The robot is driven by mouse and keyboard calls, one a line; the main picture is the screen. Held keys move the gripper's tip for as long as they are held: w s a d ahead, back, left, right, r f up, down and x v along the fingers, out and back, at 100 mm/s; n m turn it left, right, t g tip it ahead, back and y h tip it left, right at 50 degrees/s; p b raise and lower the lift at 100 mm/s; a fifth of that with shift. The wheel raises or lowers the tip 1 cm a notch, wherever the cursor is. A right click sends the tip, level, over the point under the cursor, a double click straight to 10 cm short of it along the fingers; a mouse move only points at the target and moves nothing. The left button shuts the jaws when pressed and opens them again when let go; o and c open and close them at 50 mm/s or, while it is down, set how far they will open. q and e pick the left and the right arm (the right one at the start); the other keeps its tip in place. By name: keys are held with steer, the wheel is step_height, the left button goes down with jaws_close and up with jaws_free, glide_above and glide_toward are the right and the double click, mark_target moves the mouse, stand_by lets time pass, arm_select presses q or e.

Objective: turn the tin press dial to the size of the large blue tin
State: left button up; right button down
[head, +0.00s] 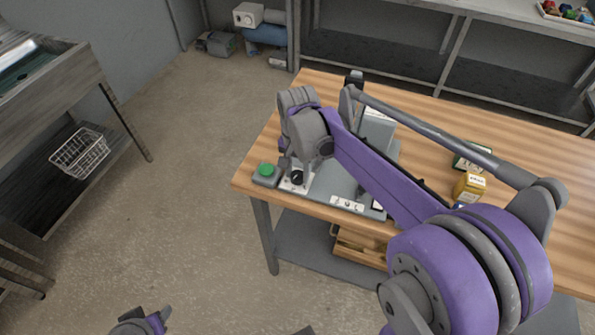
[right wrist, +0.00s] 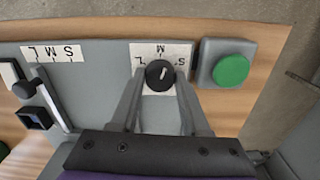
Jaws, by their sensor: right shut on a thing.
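The black dial (right wrist: 160,74) of the tin press sits on a white plate (right wrist: 146,50) marked S, M and L. Its white pointer line points up and slightly right in the right wrist view, near the M. My right gripper (right wrist: 160,82) is shut on the dial, one finger on each side. In the head view the right gripper (head: 297,168) is over the dial (head: 297,178) at the press's front left corner. A small blue patch (head: 459,206), perhaps the blue tin, shows beside my arm; its size is hidden. Part of my left gripper (head: 148,318) shows at the bottom edge.
A green button (head: 265,170) is beside the dial. A second S, M, L strip (head: 347,204) lies along the press's front edge. A yellow tin (head: 470,186) and a dark green tin (head: 472,155) stand on the wooden table (head: 530,240). My right arm hides part of the press.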

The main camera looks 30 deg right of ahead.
steer(key=n, duration=0.4)
steer(key=shift+n, duration=0.3)
steer(key=n, duration=0.3)
steer(key=shift+n, duration=0.4)
steer(key=n, duration=0.3)
steer(key=shift+n, duration=2.2)
steer(key=shift+c, duration=1.9)
jaws_free()
